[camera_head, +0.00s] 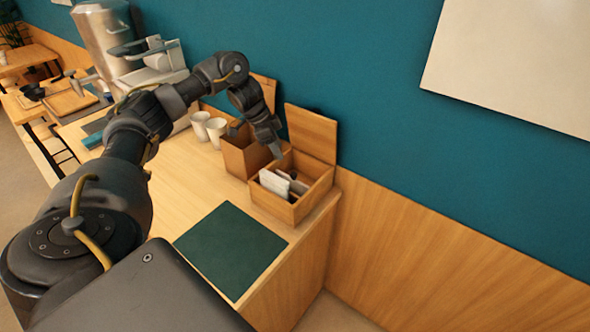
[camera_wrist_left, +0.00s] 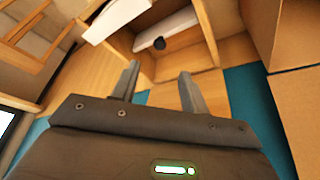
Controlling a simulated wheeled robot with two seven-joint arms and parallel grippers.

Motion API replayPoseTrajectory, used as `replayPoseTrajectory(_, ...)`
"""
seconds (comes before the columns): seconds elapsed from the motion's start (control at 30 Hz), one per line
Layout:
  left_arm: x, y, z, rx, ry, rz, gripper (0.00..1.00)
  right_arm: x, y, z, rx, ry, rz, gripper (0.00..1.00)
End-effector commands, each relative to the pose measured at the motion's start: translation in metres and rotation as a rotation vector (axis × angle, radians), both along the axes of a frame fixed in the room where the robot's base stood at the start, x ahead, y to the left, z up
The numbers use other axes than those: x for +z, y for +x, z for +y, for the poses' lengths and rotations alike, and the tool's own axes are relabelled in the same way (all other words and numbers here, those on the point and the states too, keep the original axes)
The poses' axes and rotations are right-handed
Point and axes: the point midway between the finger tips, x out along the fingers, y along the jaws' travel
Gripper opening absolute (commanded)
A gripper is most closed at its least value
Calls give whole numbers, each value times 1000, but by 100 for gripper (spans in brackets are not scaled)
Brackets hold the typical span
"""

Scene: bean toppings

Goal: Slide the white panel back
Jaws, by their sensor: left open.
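The white panel (camera_head: 273,182) is at the front left of an open wooden box (camera_head: 291,211) on the counter. In the left wrist view a white panel (camera_wrist_left: 118,16) shows at the top left, tilted over the box edge. My left gripper (camera_head: 275,150) is above the back left part of the box, pointing down. Its fingers (camera_wrist_left: 159,70) are apart with nothing between them. The panel lies beyond the fingers, and I see no contact. My right gripper is in neither view.
Inside the box is a white piece with a dark round part (camera_wrist_left: 159,43). A raised wooden lid (camera_head: 311,133) stands behind the box. Another wooden box (camera_head: 238,157) and white cups (camera_head: 216,130) stand to the left. A dark green mat (camera_head: 232,250) lies in front.

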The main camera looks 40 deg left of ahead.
Motion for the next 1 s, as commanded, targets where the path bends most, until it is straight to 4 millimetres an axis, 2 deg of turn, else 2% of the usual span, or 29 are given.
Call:
replayPoseTrajectory(0.17,-9,2,-3,-2,0,2,45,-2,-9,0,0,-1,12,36)
replayPoseTrajectory(0.43,-54,16,-18,-5,-2,3,45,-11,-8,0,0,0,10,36)
replayPoseTrajectory(0.7,-88,28,-28,-4,0,0,45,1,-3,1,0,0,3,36)
replayPoseTrajectory(1.0,-101,32,-31,-6,2,-2,45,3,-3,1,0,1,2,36)
